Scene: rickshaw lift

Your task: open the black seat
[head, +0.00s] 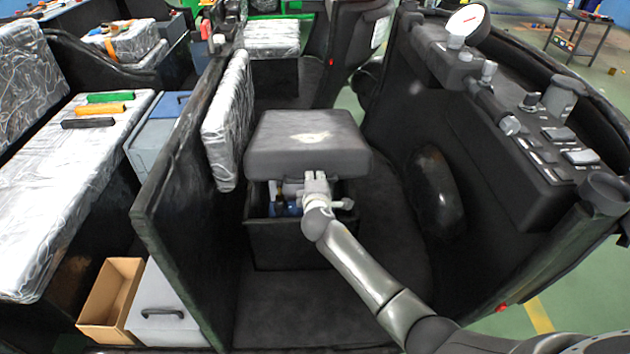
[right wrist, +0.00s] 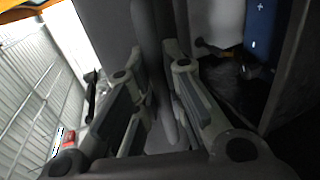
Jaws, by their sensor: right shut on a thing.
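The black seat (head: 308,145) is a thick dark cushion above a black box (head: 297,242) in the driver's space. Its front edge stands raised, with a gap below it that shows the inside of the box. My right gripper (head: 317,182) is at the front edge of the seat, near its middle. In the right wrist view its two fingers (right wrist: 155,68) are shut on the dark seat edge (right wrist: 150,35), which lies between them. My left gripper is in neither view.
Blue and pale items (right wrist: 262,25) lie inside the box. A black partition (head: 180,190) stands to the left, with a wrapped backrest (head: 228,120) beside the seat. A control dashboard (head: 510,110) is on the right. A cardboard box (head: 110,300) is at lower left.

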